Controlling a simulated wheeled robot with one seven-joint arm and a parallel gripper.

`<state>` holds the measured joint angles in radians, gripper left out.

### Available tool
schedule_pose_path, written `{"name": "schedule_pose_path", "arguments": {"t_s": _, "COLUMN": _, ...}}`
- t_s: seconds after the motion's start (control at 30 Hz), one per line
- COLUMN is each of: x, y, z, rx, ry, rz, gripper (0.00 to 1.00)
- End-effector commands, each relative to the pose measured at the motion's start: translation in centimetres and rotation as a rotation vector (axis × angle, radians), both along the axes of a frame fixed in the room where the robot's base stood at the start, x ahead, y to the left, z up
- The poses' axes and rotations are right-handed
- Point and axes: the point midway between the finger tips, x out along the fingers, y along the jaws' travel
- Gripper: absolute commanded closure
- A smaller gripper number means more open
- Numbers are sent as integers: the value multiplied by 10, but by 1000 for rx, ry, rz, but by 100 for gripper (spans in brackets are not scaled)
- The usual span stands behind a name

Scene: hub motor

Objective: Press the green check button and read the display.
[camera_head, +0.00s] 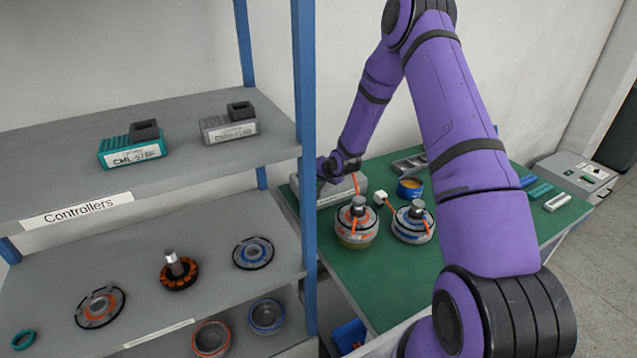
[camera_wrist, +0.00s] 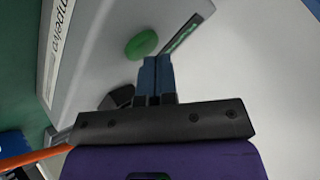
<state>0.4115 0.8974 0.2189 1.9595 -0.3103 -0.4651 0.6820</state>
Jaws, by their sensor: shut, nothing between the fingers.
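The green check button (camera_wrist: 141,43) is a round green knob on the sloping light grey face of a tester box (camera_wrist: 95,55) in the wrist view. A narrow dark display (camera_wrist: 182,33) with a green edge lies just right of the button, seen at a steep angle; I cannot read it. My gripper (camera_wrist: 157,62) has its blue fingers shut together and empty, tips just below and right of the button in the picture. I cannot tell whether they touch the face.
Two motor assemblies (camera_head: 356,226) (camera_head: 413,223) with orange leads stand on the green table (camera_head: 385,290). A blue cup (camera_head: 410,187) is behind them. A grey shelf (camera_head: 70,175) with controllers and motor parts is at left. Another grey box (camera_head: 577,176) stands at right.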

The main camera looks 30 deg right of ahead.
Motion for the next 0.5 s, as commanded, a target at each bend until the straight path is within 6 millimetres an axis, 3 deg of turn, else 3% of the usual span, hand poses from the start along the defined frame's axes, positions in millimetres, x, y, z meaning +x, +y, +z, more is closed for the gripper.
{"name": "schedule_pose_path", "arguments": {"t_s": 0.5, "x": 0, "y": 0, "z": 5, "rx": 1, "ry": 1, "rz": -1, "gripper": 100}}
